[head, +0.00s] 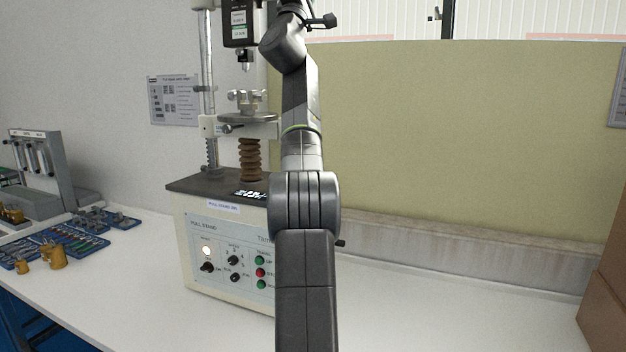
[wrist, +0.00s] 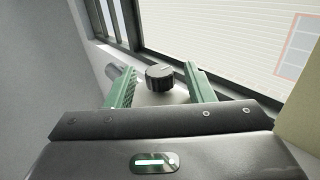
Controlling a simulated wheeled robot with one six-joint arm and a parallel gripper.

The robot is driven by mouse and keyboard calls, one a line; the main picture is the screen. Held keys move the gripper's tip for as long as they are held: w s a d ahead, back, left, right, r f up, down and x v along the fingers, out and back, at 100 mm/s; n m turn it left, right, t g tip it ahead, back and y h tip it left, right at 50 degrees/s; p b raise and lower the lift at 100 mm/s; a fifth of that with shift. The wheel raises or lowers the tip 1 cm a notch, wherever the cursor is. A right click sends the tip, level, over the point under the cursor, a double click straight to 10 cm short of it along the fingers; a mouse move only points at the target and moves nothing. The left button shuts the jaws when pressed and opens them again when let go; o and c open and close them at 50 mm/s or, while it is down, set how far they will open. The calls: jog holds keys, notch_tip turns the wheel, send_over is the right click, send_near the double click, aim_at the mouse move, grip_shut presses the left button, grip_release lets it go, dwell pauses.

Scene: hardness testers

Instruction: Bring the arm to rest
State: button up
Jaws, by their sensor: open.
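My arm (head: 306,210) stands upright in the middle of the head view and reaches past the top edge, so the jaws do not show there. In the wrist view my gripper (wrist: 162,70) is open, its two green fingers well apart. A black round knob (wrist: 160,78) on a pale top shows between and beyond the fingers. I cannot tell whether the fingers touch it. The pull stand (head: 228,240) stands behind and left of my arm, which hides part of its front panel.
Blue trays of small parts (head: 75,240) and brass-coloured pieces (head: 53,256) lie on the left of the white bench. A grey rack (head: 40,160) stands at the far left. The bench right of my arm (head: 450,315) is clear up to a brown box (head: 606,290).

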jog(key=shift+f, duration=0.15)
jog(key=b+v, duration=1.3)
jog(key=b, duration=0.1)
jog(key=p+x, duration=1.5)
jog(key=p, duration=0.1)
jog(key=shift+s, duration=0.15)
jog(key=shift+a+g, duration=0.1)
jog(key=shift+g, duration=0.3)
jog(key=shift+g+p, duration=0.3)
jog(key=shift+p, duration=0.05)
jog(key=shift+y, duration=0.3)
